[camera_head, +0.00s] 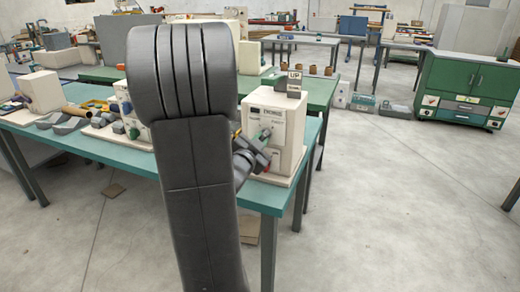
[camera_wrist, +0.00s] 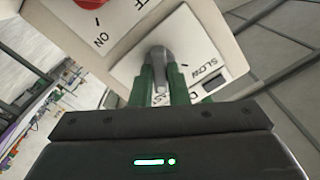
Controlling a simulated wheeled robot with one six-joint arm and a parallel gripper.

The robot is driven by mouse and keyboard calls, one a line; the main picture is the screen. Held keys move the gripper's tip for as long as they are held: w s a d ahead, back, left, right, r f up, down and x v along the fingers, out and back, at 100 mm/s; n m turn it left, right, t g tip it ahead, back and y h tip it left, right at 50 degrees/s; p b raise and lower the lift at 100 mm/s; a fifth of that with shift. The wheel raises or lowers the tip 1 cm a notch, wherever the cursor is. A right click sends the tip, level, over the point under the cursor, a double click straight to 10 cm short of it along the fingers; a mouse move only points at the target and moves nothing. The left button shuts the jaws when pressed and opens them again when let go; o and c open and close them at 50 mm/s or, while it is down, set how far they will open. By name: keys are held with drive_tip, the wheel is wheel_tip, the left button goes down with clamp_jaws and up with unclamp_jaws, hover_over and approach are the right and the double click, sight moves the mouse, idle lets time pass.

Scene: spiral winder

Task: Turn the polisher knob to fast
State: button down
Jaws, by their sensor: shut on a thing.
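The grey polisher knob (camera_wrist: 158,56) sits on a white label plate (camera_wrist: 128,72) in the wrist view. The word SLOW is to its right, and part of a word ending in AST shows lower, beside a finger. My gripper (camera_wrist: 160,78) has its two green fingers on either side of the knob, shut on it. The exact mark that the knob points to cannot be told. In the head view my gripper (camera_head: 262,142) is at the front face of the white machine box (camera_head: 288,150); my arm and gripper hide part of that face.
A red control (camera_wrist: 86,3) with ON and OFF lettering is at the top of the wrist view. The teal table (camera_head: 262,195) holds other machines at left. Open floor (camera_head: 400,200) lies to the right.

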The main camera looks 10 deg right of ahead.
drive_tip(key=shift+m+b, duration=0.4)
drive_tip(key=shift+m, duration=0.1)
drive_tip(key=c, duration=1.4)
unclamp_jaws()
drive_tip(key=v, duration=1.3)
drive_tip(key=shift+s+a, duration=0.25)
drive_tip(key=shift+s, duration=0.1)
